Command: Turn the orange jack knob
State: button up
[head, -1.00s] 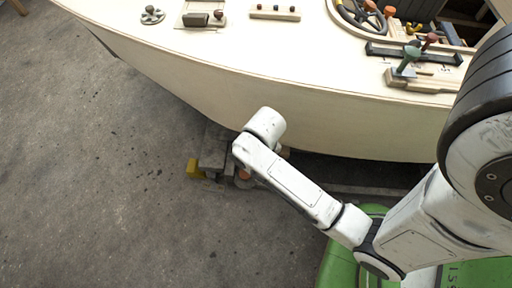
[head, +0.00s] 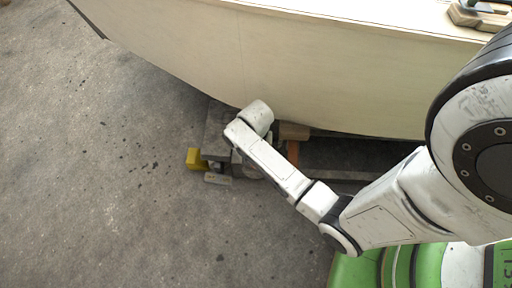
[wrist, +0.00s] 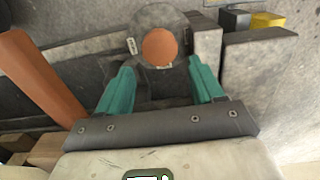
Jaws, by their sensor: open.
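The orange jack knob (wrist: 160,47) shows in the wrist view as a round orange cap on a dark grey round body (wrist: 160,75). My gripper (wrist: 162,72) is open, its two teal fingers spread either side of the grey body, with the orange cap just beyond and between their tips. I cannot tell whether the fingers touch anything. In the head view my arm covers the knob and the gripper.
A brown-orange post (wrist: 38,80) stands left of the gripper in the wrist view. Grey blocks (wrist: 260,58) and a yellow block (wrist: 267,20) lie to the right. The pale plywood hull (head: 270,60) overhangs the jack. Concrete floor at left is clear.

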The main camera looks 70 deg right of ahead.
notch_tip(320, 180, down, 7)
jog(key=b, duration=0.3)
jog(key=shift+r, duration=0.15)
jog(key=shift+c, duration=0.4)
jog(key=c, duration=0.7)
jog(key=shift+r, duration=0.1)
